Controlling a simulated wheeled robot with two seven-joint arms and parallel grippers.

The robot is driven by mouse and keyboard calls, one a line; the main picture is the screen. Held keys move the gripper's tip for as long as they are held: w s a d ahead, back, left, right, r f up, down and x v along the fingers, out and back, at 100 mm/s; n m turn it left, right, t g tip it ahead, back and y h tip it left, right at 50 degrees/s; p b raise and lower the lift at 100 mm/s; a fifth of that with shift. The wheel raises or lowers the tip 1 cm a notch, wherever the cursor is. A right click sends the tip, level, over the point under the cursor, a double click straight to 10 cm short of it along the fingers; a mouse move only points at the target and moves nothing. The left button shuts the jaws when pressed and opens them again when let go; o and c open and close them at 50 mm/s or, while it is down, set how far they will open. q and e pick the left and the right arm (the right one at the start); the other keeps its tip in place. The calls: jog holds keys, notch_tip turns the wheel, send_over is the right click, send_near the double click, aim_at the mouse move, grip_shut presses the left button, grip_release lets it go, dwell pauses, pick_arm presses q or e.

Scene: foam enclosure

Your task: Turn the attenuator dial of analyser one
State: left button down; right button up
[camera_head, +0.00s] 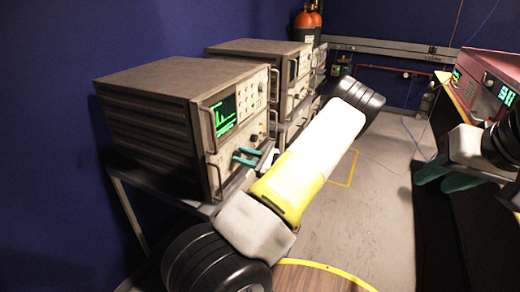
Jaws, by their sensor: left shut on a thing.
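The nearest grey analyser (165,78) stands on a rack at the left, its lit green screen (223,115) facing right. Which unit is analyser one is not readable. My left gripper (246,156) has its teal fingers at the lower part of this front panel. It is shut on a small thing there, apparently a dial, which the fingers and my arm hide. My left arm crosses in front of the panel's lower right. My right gripper (445,178) is at the right, below the pink instrument; its jaw gap is not clear.
More grey analysers (262,48) stand behind the nearest one. Metal handles (212,148) stick out from the nearest panel. A pink instrument (490,72) sits on a bench at the right. Grey floor (385,190) between is open.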

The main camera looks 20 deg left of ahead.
pick_arm(q)
jog(key=shift+m, duration=0.5)
jog(key=c, duration=1.1)
grip_release()
jog(key=shift+o, duration=0.2)
jog(key=shift+d, duration=0.1)
jog(key=d, duration=0.7)
jog(key=shift+s+d, duration=0.3)
